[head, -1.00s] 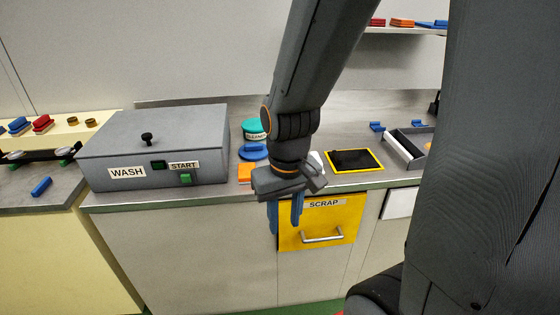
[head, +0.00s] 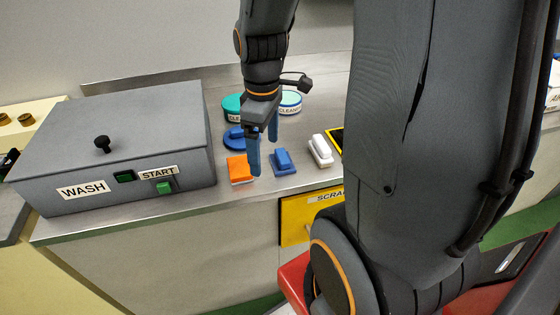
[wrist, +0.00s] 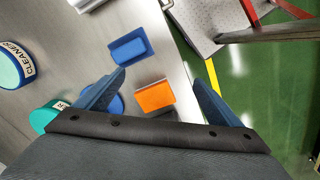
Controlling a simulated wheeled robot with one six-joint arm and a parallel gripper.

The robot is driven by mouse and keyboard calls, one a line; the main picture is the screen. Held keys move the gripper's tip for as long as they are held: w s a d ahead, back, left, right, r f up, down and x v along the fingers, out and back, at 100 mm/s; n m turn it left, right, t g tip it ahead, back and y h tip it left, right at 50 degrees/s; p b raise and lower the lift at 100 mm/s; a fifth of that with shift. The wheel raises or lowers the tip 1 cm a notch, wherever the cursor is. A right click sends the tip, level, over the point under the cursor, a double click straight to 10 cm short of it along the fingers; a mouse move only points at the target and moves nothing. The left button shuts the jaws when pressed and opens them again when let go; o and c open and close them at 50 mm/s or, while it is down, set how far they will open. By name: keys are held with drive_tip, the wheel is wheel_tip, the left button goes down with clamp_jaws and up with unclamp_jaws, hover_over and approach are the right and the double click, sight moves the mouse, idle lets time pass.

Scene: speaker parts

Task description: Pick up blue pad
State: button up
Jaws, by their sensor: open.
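The blue pad (head: 284,164), a small rectangular block with a raised grip, lies on the metal counter between the orange pad (head: 240,170) and the white pad (head: 320,150). In the wrist view the blue pad (wrist: 130,46) lies ahead of the fingertips, left of centre. My gripper (head: 264,168) is open and empty, with its blue fingers over the counter just left of the blue pad. In the wrist view the orange pad (wrist: 155,96) shows between the fingers of my gripper (wrist: 160,76). I see no contact with the blue pad.
A round blue object (head: 234,138) and two cleaner tubs (head: 232,106) (head: 290,102) stand behind the pads. The grey wash box (head: 110,150) stands at the left. The yellow scrap drawer (head: 296,225) is below the counter edge. Bare counter lies around the pads.

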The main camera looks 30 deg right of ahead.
sight(282, 155)
drive_tip(key=w+d+n, duration=0.1)
drive_tip(key=d+n, duration=0.3)
drive_tip(key=w+d+n, duration=0.1)
drive_tip(key=d+n, duration=0.1)
drive_tip(key=shift+w+f+b, duration=0.1)
drive_tip(key=shift+w+b, duration=0.2)
drive_tip(key=shift+b, duration=0.05)
drive_tip(key=shift+d+f+n, duration=0.15)
drive_tip(key=shift+f+n, duration=0.05)
drive_tip(key=shift+n, duration=0.1)
drive_tip(key=shift+d+f+p, duration=0.2)
drive_tip(key=shift+f+p, duration=0.3)
drive_tip(key=shift+f, duration=3.2)
drive_tip(key=c, duration=1.2)
